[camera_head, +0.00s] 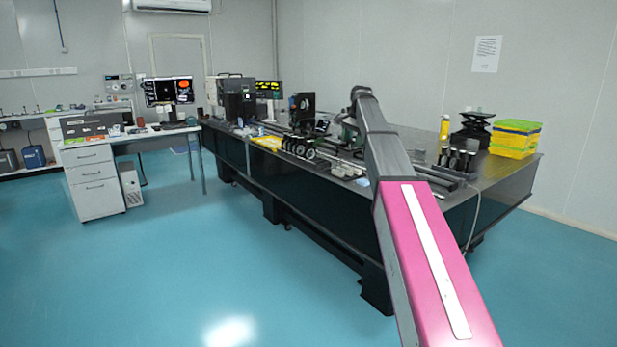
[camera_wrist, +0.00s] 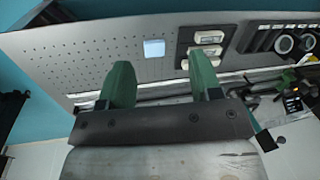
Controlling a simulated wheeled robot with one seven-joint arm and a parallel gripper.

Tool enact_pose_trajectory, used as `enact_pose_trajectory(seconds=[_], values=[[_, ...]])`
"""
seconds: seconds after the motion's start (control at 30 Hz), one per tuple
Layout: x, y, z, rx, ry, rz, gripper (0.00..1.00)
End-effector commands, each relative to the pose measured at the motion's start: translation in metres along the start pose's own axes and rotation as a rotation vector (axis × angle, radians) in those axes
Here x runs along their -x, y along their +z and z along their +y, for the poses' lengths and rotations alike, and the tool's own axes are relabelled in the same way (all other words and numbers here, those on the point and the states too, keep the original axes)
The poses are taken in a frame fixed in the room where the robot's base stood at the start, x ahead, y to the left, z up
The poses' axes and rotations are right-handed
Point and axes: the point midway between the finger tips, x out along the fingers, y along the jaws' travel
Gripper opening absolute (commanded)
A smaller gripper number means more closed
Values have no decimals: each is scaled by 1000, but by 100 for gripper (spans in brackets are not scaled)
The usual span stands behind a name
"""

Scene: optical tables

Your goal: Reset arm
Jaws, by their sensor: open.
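My gripper (camera_wrist: 160,82) shows in the wrist view with two green fingers spread apart and nothing between them. It hangs over the perforated top of the optical table (camera_wrist: 85,58), with the fingers pointing toward the table surface. A small pale blue square (camera_wrist: 154,48) lies on the table just beyond the fingertips. In the head view my pink and grey arm stretches over the near edge of the optical table (camera_head: 315,208). The gripper's fingers cannot be made out clearly there.
Optical mounts (camera_head: 300,148) and rails crowd the table's middle. Yellow and green boxes (camera_head: 514,140) and a black lift stand (camera_head: 472,126) are at its right end. A desk with a monitor (camera_head: 168,91) stands at the left. The blue floor (camera_head: 190,255) in front is clear.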

Motion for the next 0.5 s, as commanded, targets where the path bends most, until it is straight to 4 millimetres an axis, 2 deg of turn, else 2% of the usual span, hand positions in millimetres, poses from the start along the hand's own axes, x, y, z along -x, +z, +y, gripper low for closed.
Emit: enact_pose_trajectory(seconds=[0.07,0.27,0.5], values=[[0,0,0,0,0,0,58],[-22,7,11,22,7,-1,58],[-58,18,30,60,18,-1,58]])
